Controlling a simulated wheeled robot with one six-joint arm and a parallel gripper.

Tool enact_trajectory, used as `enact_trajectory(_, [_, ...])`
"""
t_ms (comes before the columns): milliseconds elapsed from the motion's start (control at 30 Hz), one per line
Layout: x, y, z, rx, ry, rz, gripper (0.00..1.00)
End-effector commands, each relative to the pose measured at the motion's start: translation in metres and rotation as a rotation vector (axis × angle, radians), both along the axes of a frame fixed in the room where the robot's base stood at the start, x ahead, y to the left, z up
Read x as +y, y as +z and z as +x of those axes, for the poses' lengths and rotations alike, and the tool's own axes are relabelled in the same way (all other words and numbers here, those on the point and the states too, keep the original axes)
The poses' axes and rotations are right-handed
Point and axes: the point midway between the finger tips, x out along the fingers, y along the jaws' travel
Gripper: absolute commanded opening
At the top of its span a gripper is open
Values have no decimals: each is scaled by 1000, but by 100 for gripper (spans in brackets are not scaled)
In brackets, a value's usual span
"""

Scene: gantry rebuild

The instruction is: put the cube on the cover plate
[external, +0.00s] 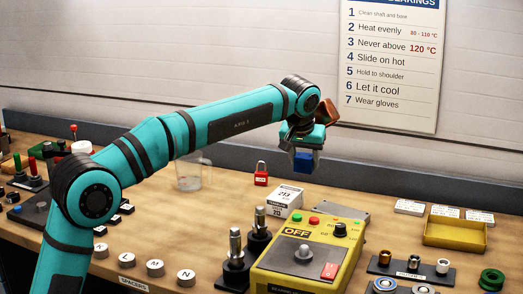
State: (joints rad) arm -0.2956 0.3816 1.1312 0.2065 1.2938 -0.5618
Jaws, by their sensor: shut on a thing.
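My gripper (304,164) points down at the end of the teal arm, above the back part of the bench. It is shut on a blue cube (302,161), which hangs in the air clear of the bench. A flat grey plate (350,209), which looks like the cover plate, lies on the bench lower and to the right of the cube in the picture. Its near side is partly hidden by the yellow control box.
The yellow control box (280,262) stands in front of the plate. A white bearing box (285,201), a red padlock (261,174) and a clear beaker (189,174) are to the left. A yellow tray (484,236) is at right. Dark posts (235,274) stand near the front.

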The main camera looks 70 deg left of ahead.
Motion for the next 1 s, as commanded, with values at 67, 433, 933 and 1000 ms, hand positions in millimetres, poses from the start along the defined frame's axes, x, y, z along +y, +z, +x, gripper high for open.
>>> enact_trajectory(67, [-25,1,25,-2,-18,0,16])
enact_trajectory(433, [-84,4,72,-2,-50,-2,16])
enact_trajectory(933, [-85,-54,74,-2,-49,0,16])
enact_trajectory(1000, [-85,-58,74,-2,-51,-1,16])
